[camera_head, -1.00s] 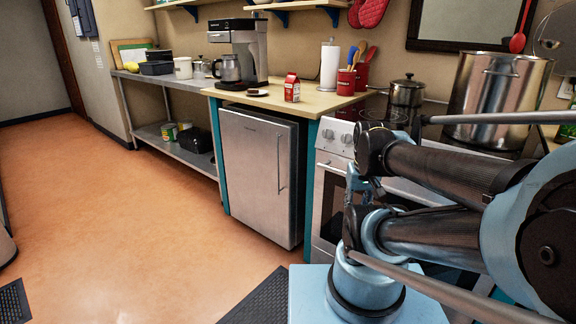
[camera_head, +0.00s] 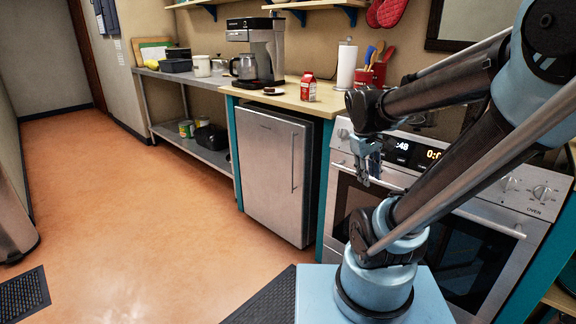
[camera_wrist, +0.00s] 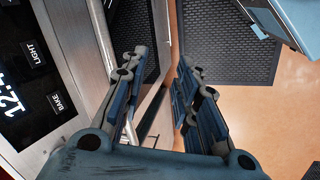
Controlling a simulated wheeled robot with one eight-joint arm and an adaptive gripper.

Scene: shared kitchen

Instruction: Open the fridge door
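The fridge (camera_head: 272,170) is a small silver under-counter unit in the middle of the head view. Its door is closed, with a thin vertical handle (camera_head: 294,163) near the right edge. My gripper (camera_head: 374,180) hangs in front of the oven, to the right of the fridge and apart from its handle. In the wrist view my gripper's two fingers (camera_wrist: 160,95) are spread apart with nothing between them. The fridge cannot be made out for sure in the wrist view.
The oven (camera_head: 455,225) stands right of the fridge, close behind my gripper. A steel shelf (camera_head: 190,85) stands left. The orange floor (camera_head: 140,200) before the fridge is clear.

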